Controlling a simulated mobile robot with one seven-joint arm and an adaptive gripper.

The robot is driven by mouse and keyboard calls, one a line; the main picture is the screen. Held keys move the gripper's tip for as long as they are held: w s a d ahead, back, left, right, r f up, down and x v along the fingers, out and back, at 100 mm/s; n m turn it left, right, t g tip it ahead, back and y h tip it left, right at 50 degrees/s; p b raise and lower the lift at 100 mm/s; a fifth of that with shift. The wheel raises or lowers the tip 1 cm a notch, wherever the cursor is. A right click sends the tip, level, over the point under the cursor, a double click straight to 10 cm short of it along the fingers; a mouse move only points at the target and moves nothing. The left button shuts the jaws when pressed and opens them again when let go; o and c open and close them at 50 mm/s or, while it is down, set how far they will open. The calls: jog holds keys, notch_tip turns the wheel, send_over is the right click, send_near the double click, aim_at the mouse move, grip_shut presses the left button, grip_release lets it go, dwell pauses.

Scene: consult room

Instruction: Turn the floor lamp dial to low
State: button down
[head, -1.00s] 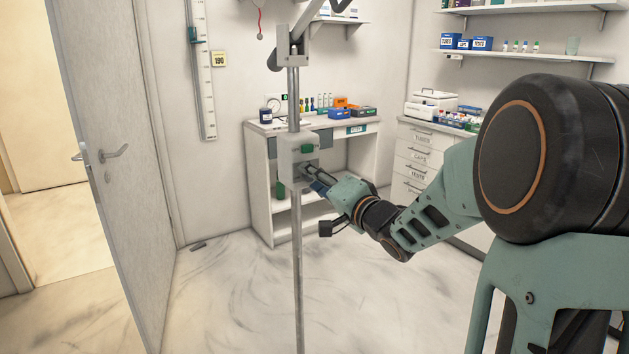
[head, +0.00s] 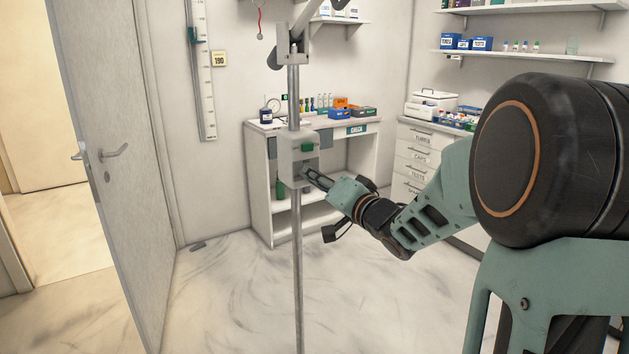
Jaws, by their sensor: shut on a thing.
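The floor lamp's thin grey pole (head: 297,260) stands upright in the middle of the head view. A grey control box (head: 290,150) is fixed on the pole, with a small green patch (head: 308,147) on its face. My gripper (head: 307,172) is at the lower right of the box's face, shut on the dial there. The dial is mostly hidden by the fingers, and its setting cannot be read. The lamp's upper joint (head: 291,48) is above, and its head is out of view.
A grey door (head: 105,200) stands open at the left. A white shelf desk (head: 262,190) with bottles and bins is behind the lamp. A drawer cabinet (head: 418,160) stands at the right. The floor around the pole is clear.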

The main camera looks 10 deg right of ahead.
jog(key=n+b, duration=1.6)
jog(key=n, duration=1)
jog(key=shift+n, duration=0.4)
jog(key=shift+d+n, duration=0.1)
jog(key=shift+n, duration=0.2)
jog(key=c, duration=1.7)
grip_release()
jog(key=shift+c, duration=0.2)
jog(key=shift+r, duration=0.15)
